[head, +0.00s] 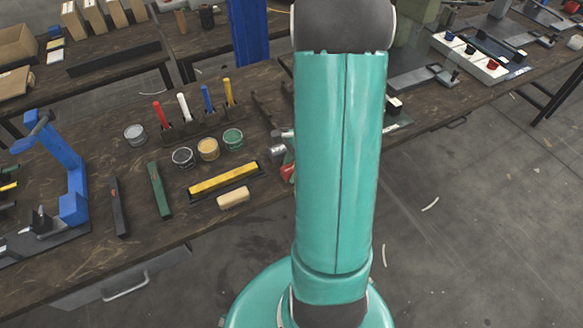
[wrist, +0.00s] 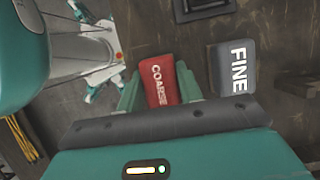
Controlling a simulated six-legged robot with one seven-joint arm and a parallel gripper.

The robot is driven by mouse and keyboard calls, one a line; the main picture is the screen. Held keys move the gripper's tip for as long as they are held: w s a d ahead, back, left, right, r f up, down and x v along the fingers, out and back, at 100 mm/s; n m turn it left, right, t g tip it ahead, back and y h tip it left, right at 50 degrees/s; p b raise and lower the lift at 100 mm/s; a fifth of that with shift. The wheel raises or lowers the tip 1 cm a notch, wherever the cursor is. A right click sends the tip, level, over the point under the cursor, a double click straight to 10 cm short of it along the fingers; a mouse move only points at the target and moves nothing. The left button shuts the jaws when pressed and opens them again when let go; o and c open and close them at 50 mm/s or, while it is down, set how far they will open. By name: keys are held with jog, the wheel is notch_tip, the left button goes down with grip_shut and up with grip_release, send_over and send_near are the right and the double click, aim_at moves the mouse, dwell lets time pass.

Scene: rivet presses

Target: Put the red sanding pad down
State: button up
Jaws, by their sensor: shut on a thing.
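The red sanding pad (wrist: 160,82), lettered COARSE, sits between the two green fingers of my gripper (wrist: 158,88) in the wrist view. The fingers are shut on its sides. A grey pad lettered FINE (wrist: 235,68) lies on the dark bench to the right of the red pad, apart from it. In the head view, my arm hides the gripper; a small red patch (head: 288,172) shows at the arm's left edge, probably the red pad. Whether the red pad touches the bench cannot be told.
The wooden bench (head: 120,175) holds open tins (head: 208,149), a yellow-topped bar (head: 223,182), a brush (head: 233,199) and several colored-handled tools. A dark labeled object (wrist: 200,8) lies beyond the pads. The bench edge runs close to the red pad, with floor beyond.

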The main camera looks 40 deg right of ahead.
jog(key=shift+f, duration=0.25)
